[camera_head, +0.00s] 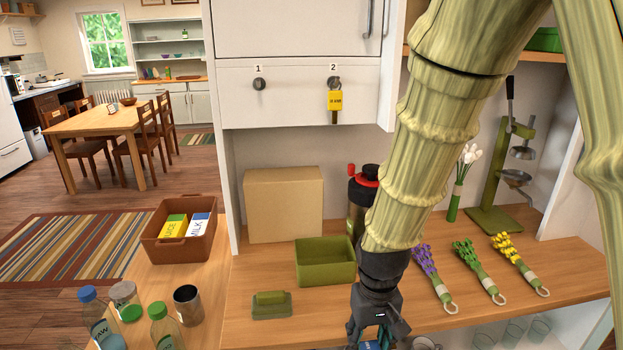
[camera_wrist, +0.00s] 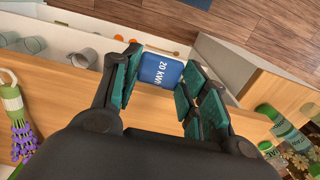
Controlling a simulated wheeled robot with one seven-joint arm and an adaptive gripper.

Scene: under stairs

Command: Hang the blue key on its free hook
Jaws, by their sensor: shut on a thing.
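My gripper (camera_head: 378,326) is low at the bottom of the head view, in front of the counter's edge. In the wrist view my gripper (camera_wrist: 163,85) is shut on the blue key (camera_wrist: 162,68). Its blue tag with white lettering shows between the green finger pads; the metal part is hidden. Hook 1 (camera_head: 259,84) on the white cabinet panel is bare. Hook 2 (camera_head: 333,82) holds a yellow key (camera_head: 335,101) that hangs down. The gripper is well below and to the right of both hooks.
Bottles and a metal cup (camera_head: 188,305) stand at lower left, near a brown crate (camera_head: 172,252). The space before the hooks is clear.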

